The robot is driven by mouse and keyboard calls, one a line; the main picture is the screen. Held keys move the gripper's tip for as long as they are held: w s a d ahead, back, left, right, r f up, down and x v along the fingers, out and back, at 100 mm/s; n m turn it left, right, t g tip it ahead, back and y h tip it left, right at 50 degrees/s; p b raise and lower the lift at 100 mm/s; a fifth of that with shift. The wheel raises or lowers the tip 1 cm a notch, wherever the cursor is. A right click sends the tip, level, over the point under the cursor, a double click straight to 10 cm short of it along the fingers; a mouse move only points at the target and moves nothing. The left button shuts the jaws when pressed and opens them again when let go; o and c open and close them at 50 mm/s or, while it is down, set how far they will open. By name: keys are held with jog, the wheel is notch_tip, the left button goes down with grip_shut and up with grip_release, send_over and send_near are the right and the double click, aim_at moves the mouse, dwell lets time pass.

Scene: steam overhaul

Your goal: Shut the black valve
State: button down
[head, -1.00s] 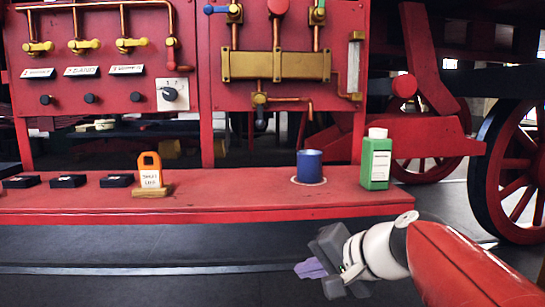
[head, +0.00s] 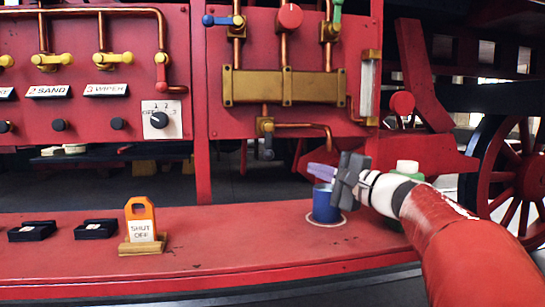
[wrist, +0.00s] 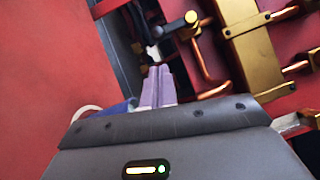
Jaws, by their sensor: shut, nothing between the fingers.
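The black valve (head: 267,127) is a brass body under the brass manifold, with a dark handle (head: 268,147) hanging straight down. A copper pipe runs right from it. In the wrist view its dark handle (wrist: 170,28) shows ahead of the fingers, near the top. My gripper (head: 312,171) has purple fingers, closed together and empty. It is right of and a little below the valve, over the blue cup, and apart from the handle. In the wrist view the fingertips (wrist: 156,70) point towards the valve area.
A blue cup (head: 322,210) stands on the red shelf (head: 220,250) beneath my gripper. A bottle's pale cap (head: 407,167) shows behind my arm. An orange tag reading "SHUT OFF" (head: 141,222) stands left on a wooden base. Blue (head: 220,20), red (head: 290,16) and green (head: 337,12) handles sit above the manifold.

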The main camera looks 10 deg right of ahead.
aim_at(268, 141)
jog(key=shift+s+d, duration=0.1)
jog(key=p+x, duration=0.2)
jog(key=x, duration=0.8)
jog(key=shift+f, duration=0.1)
dwell(0.4)
